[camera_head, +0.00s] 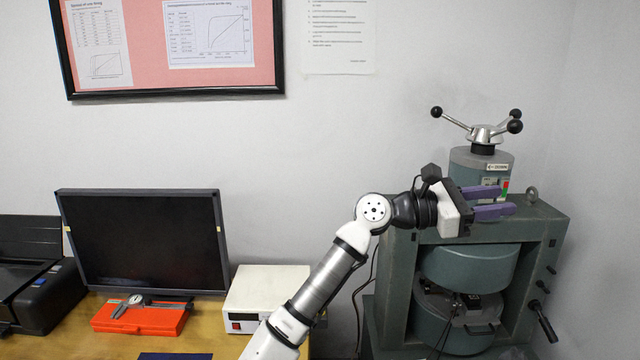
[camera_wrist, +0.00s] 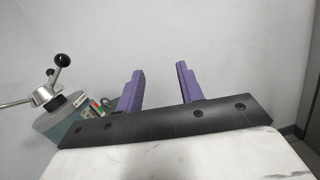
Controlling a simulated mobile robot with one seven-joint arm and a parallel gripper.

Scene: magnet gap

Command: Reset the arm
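My gripper (camera_head: 507,202) has two purple fingers and is at the end of my white and grey arm. It points right, in front of the upper part of the green-grey electromagnet (camera_head: 400,285). In the wrist view my gripper (camera_wrist: 160,82) shows its fingers spread apart with only bare wall between them. It is open and empty. Part of the magnet's top cylinder is hidden behind the gripper in the head view.
The magnet's three-armed handwheel (camera_head: 485,133) rises above my gripper; it also shows in the wrist view (camera_wrist: 45,92). On the wooden table (camera_head: 110,345) at left are a monitor (camera_head: 145,240), a printer (camera_head: 35,280), an orange case (camera_head: 140,318) with calipers, and a white box (camera_head: 265,290).

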